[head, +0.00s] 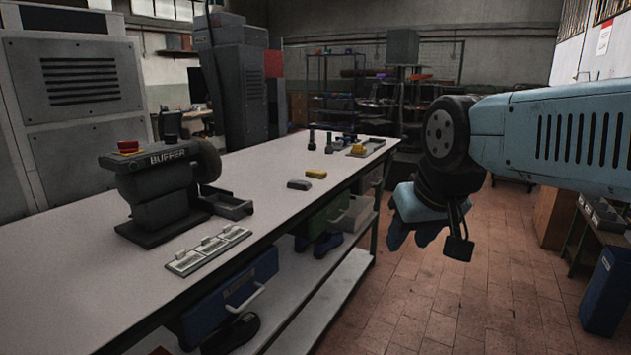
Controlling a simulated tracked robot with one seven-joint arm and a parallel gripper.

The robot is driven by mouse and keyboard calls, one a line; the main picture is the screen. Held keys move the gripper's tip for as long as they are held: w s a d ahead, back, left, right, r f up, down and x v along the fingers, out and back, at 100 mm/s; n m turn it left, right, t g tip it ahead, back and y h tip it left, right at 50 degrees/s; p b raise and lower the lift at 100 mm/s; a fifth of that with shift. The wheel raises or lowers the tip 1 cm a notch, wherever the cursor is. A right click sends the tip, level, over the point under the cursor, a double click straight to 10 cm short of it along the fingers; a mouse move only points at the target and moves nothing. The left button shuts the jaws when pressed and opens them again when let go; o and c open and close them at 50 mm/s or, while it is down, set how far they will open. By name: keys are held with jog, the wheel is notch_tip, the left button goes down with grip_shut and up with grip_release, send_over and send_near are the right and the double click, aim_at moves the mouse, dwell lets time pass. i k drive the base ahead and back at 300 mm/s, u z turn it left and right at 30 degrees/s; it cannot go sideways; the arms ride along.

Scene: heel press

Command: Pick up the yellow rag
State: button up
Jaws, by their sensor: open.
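A small yellow lumpy piece (358,149), which looks like the yellow rag, lies at the far end of the white workbench (268,217), by a shallow tray. It is too small to make out folds. A second yellow piece (316,173), flatter and block-like, lies nearer on the bench beside a grey block (299,185). My gripper (411,238) hangs pointing down to the right of the bench, over the floor. It is open, apart from both yellow pieces, and nothing shows between its fingers.
A buffer machine (162,188) with a red button stands on the bench's left, with a labelled holder (208,250) in front. Several dark upright tools stand near the far end. The tiled floor at right is mostly clear.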

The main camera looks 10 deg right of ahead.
aim_at(321, 175)
jog(key=z, duration=0.4)
jog(key=i, duration=1.85)
jog(key=u, duration=0.5)
jog(key=k, duration=0.65)
jog(key=u, duration=0.15)
jog(key=i, duration=0.75)
jog(key=z, duration=0.1)
